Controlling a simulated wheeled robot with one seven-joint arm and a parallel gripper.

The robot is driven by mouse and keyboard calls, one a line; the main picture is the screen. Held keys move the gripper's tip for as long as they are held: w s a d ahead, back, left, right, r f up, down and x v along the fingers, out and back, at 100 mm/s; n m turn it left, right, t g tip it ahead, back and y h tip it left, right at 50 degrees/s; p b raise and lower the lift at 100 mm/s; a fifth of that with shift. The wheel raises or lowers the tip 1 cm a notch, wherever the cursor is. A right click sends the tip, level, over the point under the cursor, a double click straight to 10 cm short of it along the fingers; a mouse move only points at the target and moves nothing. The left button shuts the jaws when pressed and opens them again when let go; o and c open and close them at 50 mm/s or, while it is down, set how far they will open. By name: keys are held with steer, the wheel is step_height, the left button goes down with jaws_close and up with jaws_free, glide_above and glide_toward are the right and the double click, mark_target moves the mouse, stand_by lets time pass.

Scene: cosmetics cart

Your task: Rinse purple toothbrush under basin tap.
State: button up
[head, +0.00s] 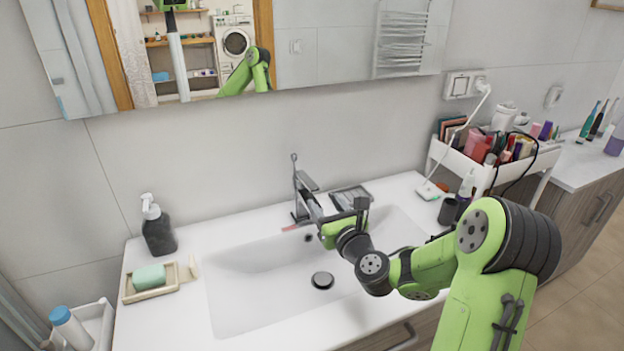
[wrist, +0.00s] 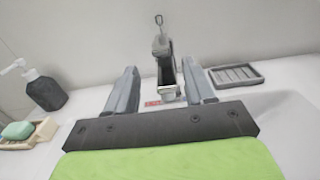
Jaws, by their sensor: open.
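My gripper (head: 334,211) is over the back of the basin, close to the tap (head: 302,186). Its two jaws (wrist: 159,78) are apart in the wrist view, with the dark tap (wrist: 163,60) showing between and beyond them. A small pinkish-red piece (head: 290,227) lies at the foot of the tap. It also shows low between the jaws in the wrist view (wrist: 152,103). I cannot tell whether it is part of the purple toothbrush; no toothbrush is clearly seen in the jaws. The white basin (head: 245,290) has a dark drain (head: 322,280). No running water is visible.
A dark soap pump (head: 158,232) and a soap dish (head: 130,293) with green soap (head: 149,277) stand left. A grey tray (head: 352,196) lies right of the tap. A full white cart (head: 470,165) stands right, with upright toothbrushes (head: 588,122) beyond. A mirror hangs above.

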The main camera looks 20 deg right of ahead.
mark_target(314, 186)
steer(key=w+p, duration=0.1)
steer(key=w, duration=0.7)
steer(key=shift+w+d, duration=0.15)
steer(key=shift+w, duration=0.15)
steer(key=shift+s, duration=0.15)
jaws_close()
